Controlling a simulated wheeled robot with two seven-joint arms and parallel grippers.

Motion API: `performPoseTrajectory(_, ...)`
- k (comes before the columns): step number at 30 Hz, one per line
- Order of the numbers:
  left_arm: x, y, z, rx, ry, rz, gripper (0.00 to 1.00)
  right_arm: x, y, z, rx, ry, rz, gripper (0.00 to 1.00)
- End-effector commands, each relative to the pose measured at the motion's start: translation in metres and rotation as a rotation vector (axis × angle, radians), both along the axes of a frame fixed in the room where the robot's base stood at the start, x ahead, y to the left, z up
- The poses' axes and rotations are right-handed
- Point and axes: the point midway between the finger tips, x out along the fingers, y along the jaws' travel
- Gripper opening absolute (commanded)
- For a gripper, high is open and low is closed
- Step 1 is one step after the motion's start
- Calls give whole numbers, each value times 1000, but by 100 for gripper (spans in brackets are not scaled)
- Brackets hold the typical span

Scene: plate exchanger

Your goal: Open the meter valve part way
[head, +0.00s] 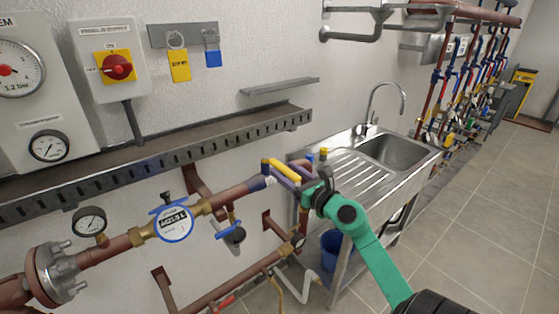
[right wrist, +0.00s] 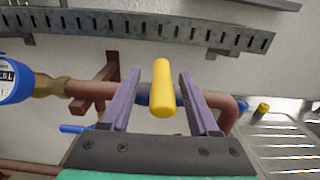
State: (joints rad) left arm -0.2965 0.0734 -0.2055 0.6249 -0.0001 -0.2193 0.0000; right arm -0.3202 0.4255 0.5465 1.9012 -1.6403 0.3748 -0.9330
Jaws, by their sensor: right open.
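The meter valve shows a yellow lever handle (head: 283,170) on the copper pipe, to the right of the round blue-rimmed water meter (head: 175,223). The handle also shows in the right wrist view (right wrist: 162,90). My right gripper (head: 279,172) has its purple fingers around the handle, one on each side. In the right wrist view the gripper (right wrist: 160,76) is open, with gaps between the handle and both fingers. The valve body is largely hidden behind the handle and fingers. My left gripper is not in view.
A slotted cable tray (head: 170,149) runs along the wall above the pipe. A blue-handled valve (head: 230,231) hangs below, left of my gripper. A steel sink (head: 345,170) stands close on the right. A pressure gauge (head: 90,220) sits left of the meter.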

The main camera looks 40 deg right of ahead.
Motion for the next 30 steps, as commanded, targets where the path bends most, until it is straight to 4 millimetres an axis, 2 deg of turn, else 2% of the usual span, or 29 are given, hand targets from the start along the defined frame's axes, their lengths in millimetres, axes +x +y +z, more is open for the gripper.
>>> performPoseTrajectory(1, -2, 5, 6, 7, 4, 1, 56, 11, -1, 4, 2, -3, -1, 61)
performPoseTrajectory(5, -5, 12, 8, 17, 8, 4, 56, 28, -1, 1, 0, -1, -1, 61)
performPoseTrajectory(13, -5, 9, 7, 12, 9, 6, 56, 32, -1, -1, 0, 0, 0, 61)
performPoseTrajectory(14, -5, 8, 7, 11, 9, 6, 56, 31, -1, -1, 0, 0, 0, 57)
performPoseTrajectory(18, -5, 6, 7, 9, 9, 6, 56, 31, -1, -1, 1, 0, 0, 4)
performPoseTrajectory(19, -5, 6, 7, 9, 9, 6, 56, 31, -1, -1, 1, 0, 0, 0)
performPoseTrajectory(30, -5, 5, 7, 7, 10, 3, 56, 31, -1, -1, 2, 1, 0, 0)
